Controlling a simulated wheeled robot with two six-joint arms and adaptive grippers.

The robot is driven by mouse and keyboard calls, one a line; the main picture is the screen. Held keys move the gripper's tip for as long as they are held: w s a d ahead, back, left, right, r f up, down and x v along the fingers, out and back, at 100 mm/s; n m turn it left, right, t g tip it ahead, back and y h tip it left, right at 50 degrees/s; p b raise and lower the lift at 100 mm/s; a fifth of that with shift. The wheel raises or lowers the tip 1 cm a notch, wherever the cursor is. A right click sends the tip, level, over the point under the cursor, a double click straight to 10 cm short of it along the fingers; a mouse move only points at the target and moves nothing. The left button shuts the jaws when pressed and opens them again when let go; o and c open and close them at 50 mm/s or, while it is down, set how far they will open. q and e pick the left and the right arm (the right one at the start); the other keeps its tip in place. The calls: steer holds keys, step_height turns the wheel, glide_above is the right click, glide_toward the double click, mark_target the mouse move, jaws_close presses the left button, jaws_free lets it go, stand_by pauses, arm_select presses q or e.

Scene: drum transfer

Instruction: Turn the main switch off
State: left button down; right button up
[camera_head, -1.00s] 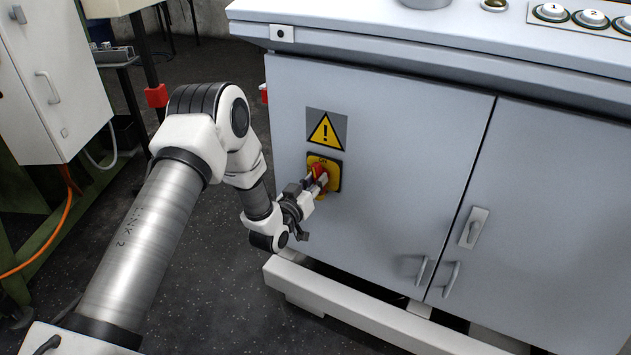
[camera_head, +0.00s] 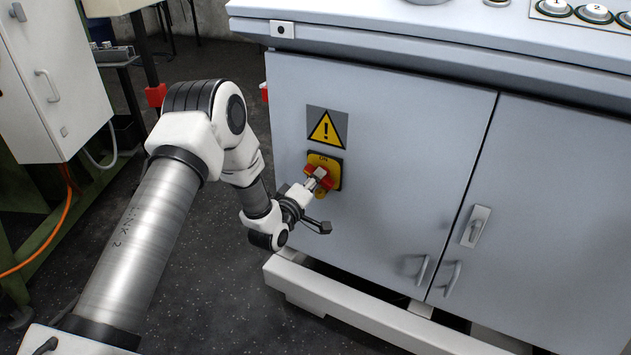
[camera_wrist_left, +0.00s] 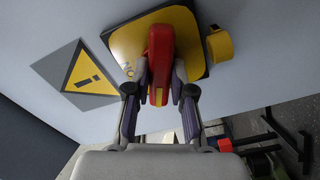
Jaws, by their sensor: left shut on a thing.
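The main switch has a red handle (camera_wrist_left: 160,50) on a yellow plate (camera_wrist_left: 193,26), seen close in the left wrist view. In the head view the yellow plate (camera_head: 335,168) is on the left door of the grey cabinet, below a yellow warning triangle (camera_head: 326,130). Small lettering shows at the plate's top edge. My left gripper (camera_head: 318,180) is at the switch, shut on the red handle, with one finger on each side of it in the left wrist view (camera_wrist_left: 161,88). The fingers partly hide the handle in the head view. My right gripper is not in view.
The grey cabinet (camera_head: 400,150) has door handles, one a latch (camera_head: 475,227), and a worktop with push buttons (camera_head: 592,14). A white plinth (camera_head: 350,305) juts out below. A white box (camera_head: 50,90) on a green frame stands at left. Dark floor lies between.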

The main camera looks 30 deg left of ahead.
arm_select(q)
steer(key=n+b, duration=0.1)
steer(key=n, duration=0.3)
steer(key=shift+n, duration=0.4)
stand_by(0.4)
steer(key=c, duration=1)
jaws_free()
steer(key=shift+f, duration=0.1)
steer(key=shift+s, duration=0.1)
steer(key=s, duration=1.1)
steer(key=shift+s, duration=0.4)
